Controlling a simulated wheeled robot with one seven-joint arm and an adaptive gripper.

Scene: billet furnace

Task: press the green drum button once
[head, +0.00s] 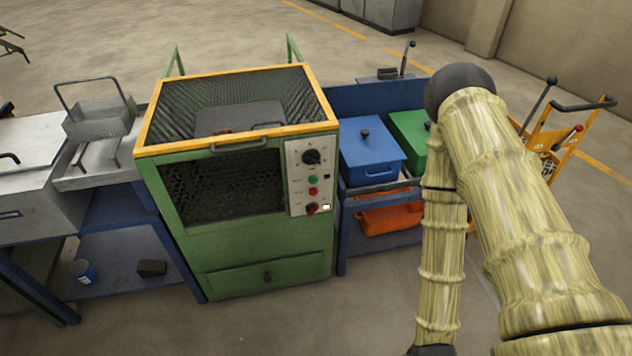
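The green button (313,180) is a small round button on the pale control panel (296,178). The panel is on the right of the front of the green furnace-like machine (235,255). A red button (313,192) sits just below the green one. A black rotary knob (311,157) is above it, and a red knob (311,209) is near the panel's bottom. My arm, in a pale streaked sleeve, crosses the right side and bends down to the bottom edge, to the right of the panel. My gripper is out of frame; only a dark piece of my arm's end shows there.
A blue lidded box (369,158), a green box (411,136) and an orange bin (390,217) are on a blue rack right of the machine. A wire basket (100,118) stands on the left bench. A yellow trolley (563,150) is behind my arm. The floor before the machine is clear.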

